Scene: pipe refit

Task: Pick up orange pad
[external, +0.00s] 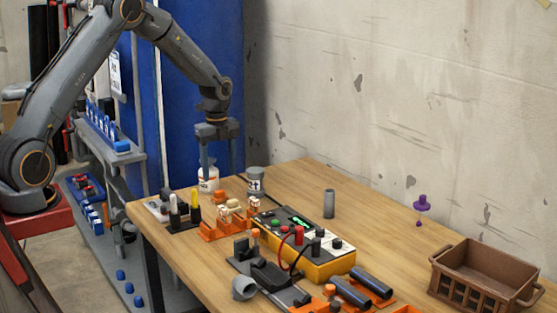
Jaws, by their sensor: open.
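My gripper (219,164) points down over the far left part of the table, with its two fingers apart and nothing seen between them. A small orange piece (222,196) lies below it, at the back of an orange holder (212,233); it may be the orange pad, but it is too small to be sure. The holder also bears a beige piece (235,205) and small white-and-orange pieces. A white bottle (208,180) with an orange mark stands just under the left finger; I cannot tell whether they touch. A grey labelled can (255,180) stands to the right.
A yellow-and-black meter (305,245) with leads sits mid-table. A grey cylinder (329,204) stands behind it, and a brown crate (480,275) is at right. Black and yellow upright tools (195,208) stand left of the holder. The wall bounds the table's back; the back-right wood is mostly clear.

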